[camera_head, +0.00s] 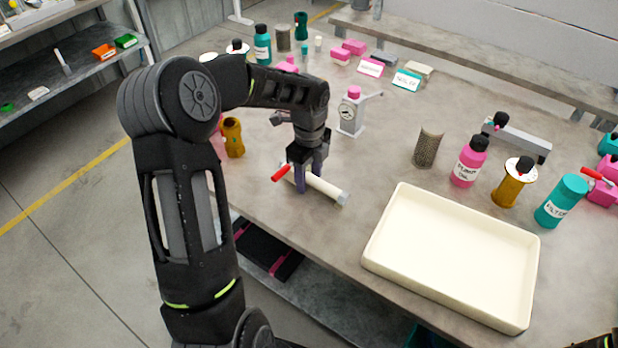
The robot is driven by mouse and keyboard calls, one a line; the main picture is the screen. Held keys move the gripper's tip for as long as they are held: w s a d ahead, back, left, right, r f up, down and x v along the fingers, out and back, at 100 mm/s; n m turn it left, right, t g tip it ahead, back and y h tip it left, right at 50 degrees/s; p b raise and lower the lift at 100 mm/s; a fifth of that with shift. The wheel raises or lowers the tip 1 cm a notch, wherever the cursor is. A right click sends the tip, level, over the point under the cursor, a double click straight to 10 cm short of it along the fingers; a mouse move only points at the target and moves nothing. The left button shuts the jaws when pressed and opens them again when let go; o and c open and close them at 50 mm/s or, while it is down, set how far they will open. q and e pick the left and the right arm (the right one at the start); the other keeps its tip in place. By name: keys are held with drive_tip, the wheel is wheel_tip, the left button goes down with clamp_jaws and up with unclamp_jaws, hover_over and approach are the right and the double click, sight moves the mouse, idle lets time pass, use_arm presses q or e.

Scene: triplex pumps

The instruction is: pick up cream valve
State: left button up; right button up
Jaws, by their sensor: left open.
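The cream valve (325,187) is a cream cylinder with a grey end and a red handle at its left. It lies on the grey table (385,125) near the front edge. My left gripper (307,183) points down over the valve's left part, close to the red handle. Its jaws are open, with the purple-grey fingers at the valve. I cannot tell whether they touch it.
A cream tray (450,260) stands right of the valve. A white gauge device (351,115) and an amber part (232,137) stand behind it. Pink, amber and teal bottles, including the pink bottle (468,163), stand at the right. Bare table lies between valve and tray.

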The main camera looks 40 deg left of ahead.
use_arm(q)
drive_tip(key=shift+c, duration=0.2)
clamp_jaws()
drive_tip(key=shift+r, duration=0.1)
